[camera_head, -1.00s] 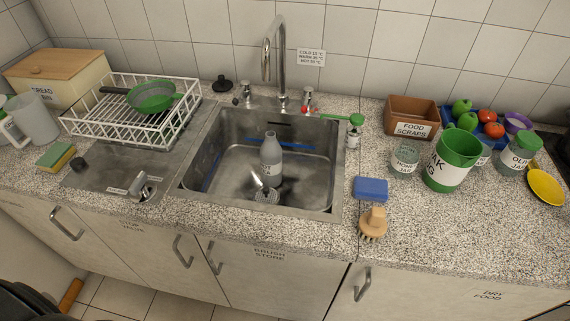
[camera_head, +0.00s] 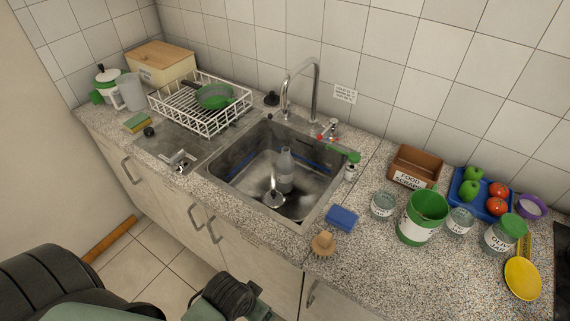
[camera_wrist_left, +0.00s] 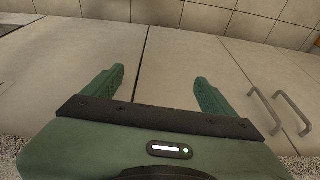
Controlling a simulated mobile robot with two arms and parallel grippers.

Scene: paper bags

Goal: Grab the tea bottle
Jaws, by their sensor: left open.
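A grey bottle (camera_head: 285,170) with a narrow neck stands upright in the sink basin (camera_head: 232,172). It is the only bottle shape I see in the sink; its label is too small to read. My left gripper (camera_wrist_left: 158,84) is open in the left wrist view, its two green fingers wide apart with nothing between them. Pale cabinet doors lie beyond the fingers, and the bottle is not in that view. Parts of my arm show at the bottom left of the head view, low in front of the cabinets and well away from the bottle. My right gripper is not in view.
A tall tap (camera_head: 313,88) rises behind the sink. A white dish rack (camera_head: 205,120) with a green pan stands left of it. A blue sponge (camera_head: 341,217), a brush (camera_head: 323,243), jars and a green tub (camera_head: 421,218) stand to the right.

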